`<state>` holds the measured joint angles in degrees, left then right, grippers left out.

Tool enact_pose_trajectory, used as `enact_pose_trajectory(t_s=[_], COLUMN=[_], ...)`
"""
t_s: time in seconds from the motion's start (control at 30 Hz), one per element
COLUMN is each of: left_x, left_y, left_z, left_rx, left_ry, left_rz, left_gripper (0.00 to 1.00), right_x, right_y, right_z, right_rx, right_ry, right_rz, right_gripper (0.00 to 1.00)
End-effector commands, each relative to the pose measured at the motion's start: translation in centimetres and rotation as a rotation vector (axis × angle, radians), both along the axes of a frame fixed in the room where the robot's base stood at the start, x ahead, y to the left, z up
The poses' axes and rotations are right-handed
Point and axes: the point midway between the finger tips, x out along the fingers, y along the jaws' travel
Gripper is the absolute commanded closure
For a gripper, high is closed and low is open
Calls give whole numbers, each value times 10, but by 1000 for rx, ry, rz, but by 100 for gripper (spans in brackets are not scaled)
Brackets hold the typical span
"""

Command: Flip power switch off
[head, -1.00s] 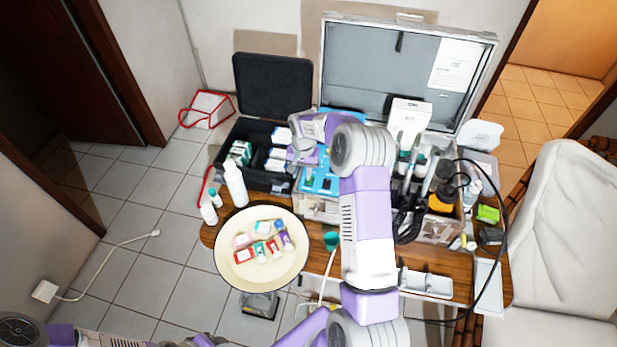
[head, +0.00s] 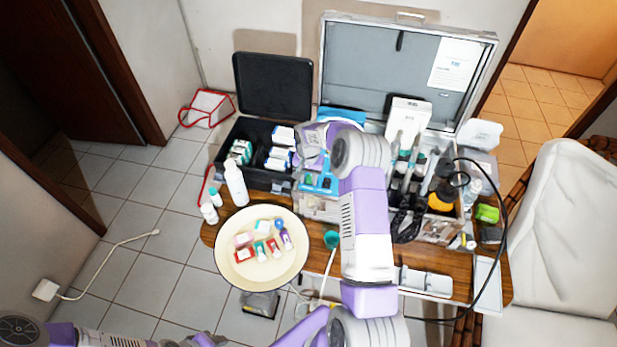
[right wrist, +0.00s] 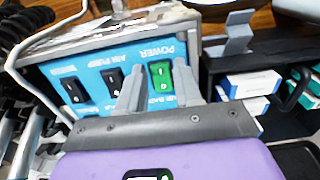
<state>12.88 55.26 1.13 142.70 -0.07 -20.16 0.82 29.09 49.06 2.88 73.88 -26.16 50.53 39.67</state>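The dental unit's blue control panel (right wrist: 110,82) shows upside down in the right wrist view. It carries a green power switch (right wrist: 161,74), a black air pump switch (right wrist: 114,79) and another black switch (right wrist: 73,91). My right gripper (right wrist: 158,88) is open and empty, with one finger on each side of the green switch's column. I cannot tell whether a finger touches it. In the head view my right gripper (head: 312,160) covers part of the blue panel (head: 318,185). Part of my left arm shows at the bottom left, its fingers out of sight.
A black open case (head: 248,160) with boxes stands left of the unit. White bottles (head: 236,185) and a cream round tray (head: 228,268) are on the wooden table. Handpieces and a black cable (head: 503,235) crowd the right side. An open grey lid (head: 365,65) stands behind.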

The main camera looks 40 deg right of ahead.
Motion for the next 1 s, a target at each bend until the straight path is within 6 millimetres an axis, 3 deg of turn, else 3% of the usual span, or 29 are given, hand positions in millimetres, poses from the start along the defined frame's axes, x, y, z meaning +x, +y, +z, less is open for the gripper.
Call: enact_pose_trajectory(t_s=[0.03, 0.27, 1.0], left_x=[0, 0, 0], left_y=[0, 0, 0], left_z=[0, 0, -6], left_rx=[0, 0, 0], left_ry=[0, 0, 0], left_rz=[0, 0, 0], left_gripper=[57, 57, 57], right_x=[0, 0, 5], right_y=[0, 0, -7], right_z=[0, 0, 1], right_rx=[0, 0, 186], right_ry=[0, 0, 150], right_rz=[0, 1, -3], right_gripper=[68, 100, 100])
